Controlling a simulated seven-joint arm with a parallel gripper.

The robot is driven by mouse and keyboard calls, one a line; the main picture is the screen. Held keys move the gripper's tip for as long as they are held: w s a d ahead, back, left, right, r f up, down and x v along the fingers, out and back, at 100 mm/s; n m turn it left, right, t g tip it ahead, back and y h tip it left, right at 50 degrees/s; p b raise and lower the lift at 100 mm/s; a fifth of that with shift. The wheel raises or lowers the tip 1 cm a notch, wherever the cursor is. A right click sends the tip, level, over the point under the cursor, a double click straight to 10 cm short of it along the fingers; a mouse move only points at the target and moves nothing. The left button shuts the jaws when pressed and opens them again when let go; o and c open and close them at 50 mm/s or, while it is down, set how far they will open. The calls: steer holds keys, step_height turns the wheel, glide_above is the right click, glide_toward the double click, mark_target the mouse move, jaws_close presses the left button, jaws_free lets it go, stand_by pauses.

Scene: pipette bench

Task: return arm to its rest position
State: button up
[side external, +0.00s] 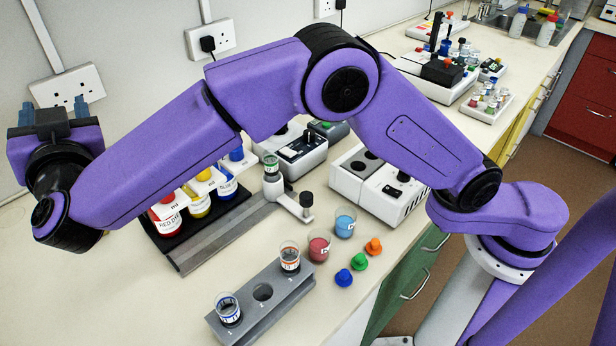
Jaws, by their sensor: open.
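My purple arm reaches across the bench from the right, bent at a raised elbow. My gripper (54,109) is at the far left of the side external view, near the wall sockets. Its blue fingertips point upward and stand apart, with nothing seen between them. It is clear of the bottles and rack on the bench.
A grey rack (263,313) holds two small beakers. A red beaker (319,246), a blue beaker (345,223) and coloured caps lie beside it. Dye bottles (167,222) stand in a dark tray under my forearm. White instruments (372,188) stand behind. The front left bench is clear.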

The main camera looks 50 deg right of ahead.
steer(key=s+d+f+n+g+y, duration=0.1)
steer(key=s+d+n+g+y, duration=0.2)
steer(key=s+n+g+y, duration=0.4)
steer(key=s+d+f+n+g+y, duration=0.2)
steer(key=s+d+n+g+y, duration=0.15)
steer(key=s+n+y, duration=0.4)
steer(key=s+d+f+n+g+h, duration=0.1)
steer(key=s+d+f+g+h, duration=0.1)
steer(key=s+d, duration=0.4)
steer(key=s+d+f+n+g+h, duration=0.1)
steer(key=s+d+f+g+h, duration=0.2)
steer(key=d, duration=1.4)
steer(key=s+d+f+n+g+h, duration=0.1)
steer(key=s+d+f+h, duration=0.4)
steer(key=s+d, duration=0.6)
step_height(320, 180, down, 2)
steer(key=shift+d+f+g, duration=0.1)
steer(key=shift+d+g, duration=0.25)
steer(key=shift+g, duration=0.4)
